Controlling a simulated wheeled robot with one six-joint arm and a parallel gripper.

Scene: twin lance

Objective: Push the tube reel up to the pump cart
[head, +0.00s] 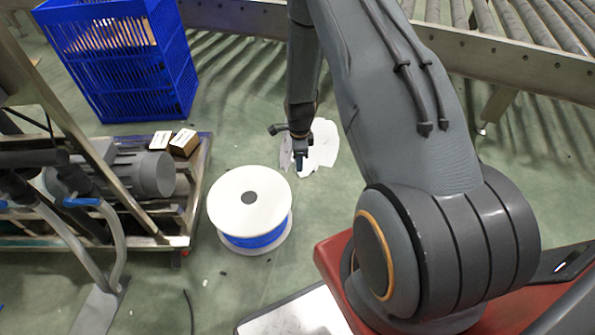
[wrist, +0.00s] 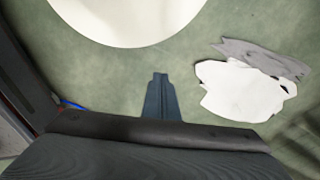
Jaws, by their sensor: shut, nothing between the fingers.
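The tube reel (head: 249,205) stands flat on the green floor, with white round flanges and blue tube wound between them. Its white top flange also shows at the top of the wrist view (wrist: 130,18). The pump cart (head: 185,215) is a metal frame to the left of the reel, carrying a grey cylindrical motor (head: 150,174). A narrow strip of floor separates reel and cart. My gripper (head: 299,165) points down to the right of and slightly beyond the reel, apart from it. Its fingers (wrist: 159,80) are shut and empty.
A blue crate (head: 125,65) stands behind the cart, and two small boxes (head: 184,142) lie on the cart's corner. White and grey scraps (head: 320,147) lie flat near my gripper. A roller conveyor (head: 480,55) runs along the back. A white panel (head: 295,315) lies in front.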

